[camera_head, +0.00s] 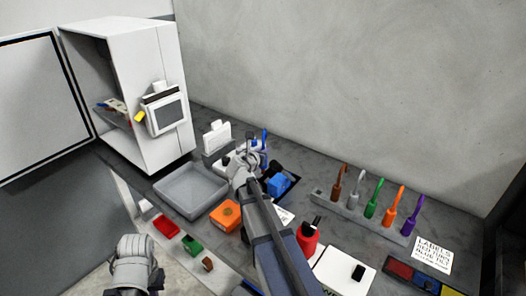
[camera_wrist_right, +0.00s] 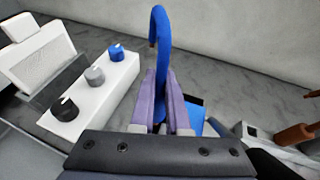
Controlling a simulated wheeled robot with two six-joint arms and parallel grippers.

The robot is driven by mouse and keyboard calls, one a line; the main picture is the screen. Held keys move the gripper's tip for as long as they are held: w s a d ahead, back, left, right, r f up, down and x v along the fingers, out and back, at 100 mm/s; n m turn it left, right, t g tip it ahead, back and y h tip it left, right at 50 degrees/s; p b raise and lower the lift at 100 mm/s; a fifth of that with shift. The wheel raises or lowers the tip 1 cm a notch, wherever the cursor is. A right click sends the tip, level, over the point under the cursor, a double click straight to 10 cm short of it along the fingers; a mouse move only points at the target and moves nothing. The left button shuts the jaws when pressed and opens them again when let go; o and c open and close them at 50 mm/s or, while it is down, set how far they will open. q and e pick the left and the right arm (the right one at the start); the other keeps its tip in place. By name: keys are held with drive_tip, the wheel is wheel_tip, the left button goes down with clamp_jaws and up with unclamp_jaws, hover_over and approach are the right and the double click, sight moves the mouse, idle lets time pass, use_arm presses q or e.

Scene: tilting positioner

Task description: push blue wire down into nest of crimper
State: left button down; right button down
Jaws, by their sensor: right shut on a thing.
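My right gripper (camera_wrist_right: 164,98) is shut on the blue wire (camera_wrist_right: 158,40), which rises between the two fingers and bends over in a hook at the top. In the head view the blue wire (camera_head: 264,136) shows just above my right gripper (camera_head: 256,160), over the back of the bench. A white unit (camera_wrist_right: 92,85) with black, grey and blue knobs stands to the left of the fingers. I cannot tell whether it is the crimper, and no nest can be made out. A blue block (camera_head: 279,184) lies near the gripper. My left arm shows at the lower left, its fingers out of sight.
A rack (camera_head: 372,215) with several coloured hooked tools stands to the right. A grey tray (camera_head: 190,190), an orange box (camera_head: 226,215) and small coloured bins lie to the left. A red bottle (camera_head: 307,238) stands beside my right arm. An open white cabinet (camera_head: 160,60) is at the back left.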

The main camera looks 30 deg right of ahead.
sight(263, 169)
drive_tip(key=shift+f+b, duration=0.65)
drive_tip(key=shift+f, duration=0.35)
drive_tip(key=shift+f+b, duration=1.4)
idle(0.6)
drive_tip(key=shift+s+a+f+b, duration=0.2)
drive_tip(key=shift+s+f+b, duration=0.1)
drive_tip(key=shift+b, duration=0.25)
drive_tip(key=shift+f, duration=0.1)
drive_tip(key=shift+s+a, duration=0.1)
drive_tip(key=shift+r, duration=0.25)
drive_tip(key=shift+w+d+r+p, duration=0.35)
drive_tip(key=shift+r+p, duration=0.1)
drive_tip(key=shift+p, duration=0.45)
drive_tip(key=shift+r, duration=0.3)
